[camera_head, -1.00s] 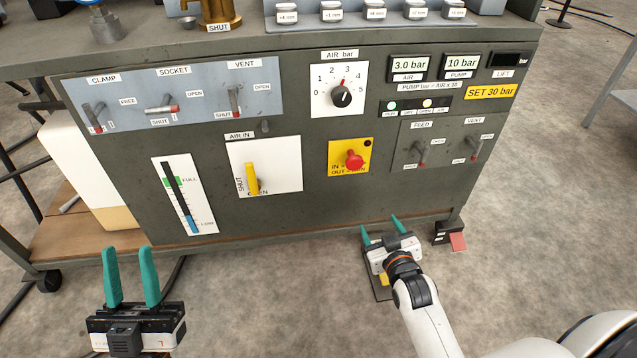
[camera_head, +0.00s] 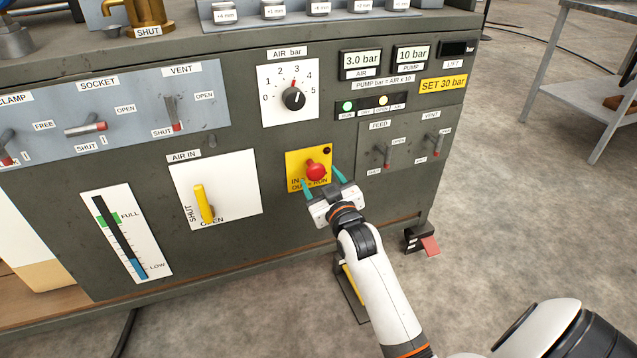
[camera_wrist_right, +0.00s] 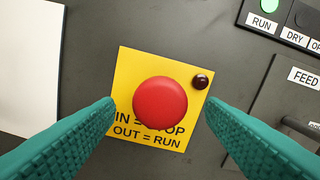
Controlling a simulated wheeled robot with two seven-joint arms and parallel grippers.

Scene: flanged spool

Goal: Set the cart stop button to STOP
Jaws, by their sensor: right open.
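The cart stop button (camera_head: 316,170) is a red mushroom knob on a yellow plate (camera_head: 296,156) on the cart's front panel. In the right wrist view the red knob (camera_wrist_right: 160,103) sits in the middle, above a label partly hidden by it, reading IN = STOP, OUT = RUN. A small dark lamp (camera_wrist_right: 200,81) is at the plate's upper right. My right gripper (camera_head: 322,180) is open and empty, its teal fingers pointing at the plate on either side of the knob. Whether the fingers touch the panel cannot be told. My left gripper is out of view.
A yellow AIR IN lever (camera_head: 203,204) is to the left and a pressure dial (camera_head: 293,98) is above. The FEED and VENT switches (camera_head: 386,152) are to the right. A green RUN lamp (camera_head: 347,106) is lit. A red pedal (camera_head: 430,246) is low at the right.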

